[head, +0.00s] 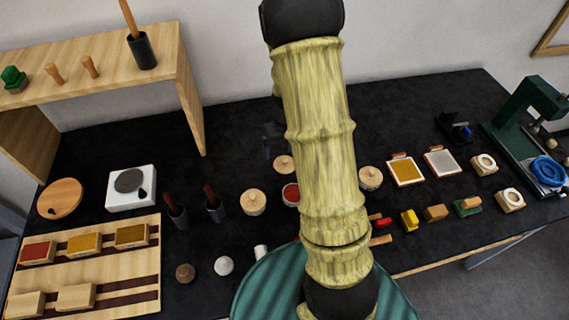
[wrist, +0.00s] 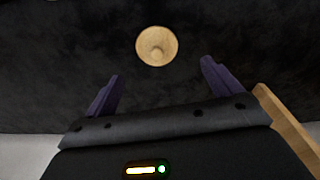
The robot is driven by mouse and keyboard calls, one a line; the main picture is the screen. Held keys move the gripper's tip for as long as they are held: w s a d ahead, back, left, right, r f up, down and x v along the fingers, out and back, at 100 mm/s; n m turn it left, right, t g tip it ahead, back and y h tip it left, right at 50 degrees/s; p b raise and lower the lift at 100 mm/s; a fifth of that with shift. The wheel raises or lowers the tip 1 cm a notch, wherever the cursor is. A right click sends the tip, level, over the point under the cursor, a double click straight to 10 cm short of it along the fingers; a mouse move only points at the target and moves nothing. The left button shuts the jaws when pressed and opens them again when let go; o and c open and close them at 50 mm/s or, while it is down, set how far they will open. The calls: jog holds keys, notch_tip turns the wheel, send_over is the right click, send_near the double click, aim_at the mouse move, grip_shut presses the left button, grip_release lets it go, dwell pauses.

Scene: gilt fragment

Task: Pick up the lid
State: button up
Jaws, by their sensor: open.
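The lid (wrist: 157,46) is a round, pale wooden disc with a small knob, lying on the dark worktop in the wrist view. In the head view what looks like the same lid (head: 284,165) lies behind an open jar with red contents (head: 291,193), partly covered by my arm. My gripper (wrist: 160,68) is open, its two dark purple fingers apart with nothing between them. The lid shows just beyond the fingertips, roughly centred between them, and apart from them. In the head view my gripper is a dark shape, mostly hidden behind my arm.
Wooden-topped jars stand at left (head: 253,202) and right (head: 370,178) of the red jar. Dark tool cups (head: 215,208) stand further left. A wooden shelf (head: 110,72) rises behind; its post is close to my gripper's right in the wrist view. Worktop around the lid is clear.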

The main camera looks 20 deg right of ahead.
aim_at(285, 159)
jog(key=f, duration=0.2)
jog(key=shift+w+f, duration=0.25)
jog(key=shift+f, duration=0.05)
jog(key=shift+s, duration=0.1)
jog(key=shift+w+d+f+p, duration=0.15)
jog(key=shift+f+p, duration=0.2)
jog(key=shift+f, duration=0.95)
jog(key=shift+w+d+f+p, duration=0.15)
jog(key=shift+f+p, duration=0.2)
jog(key=shift+f, duration=0.9)
jog(key=shift+a, duration=0.1)
jog(key=shift+c, duration=0.3)
jog(key=c, duration=1)
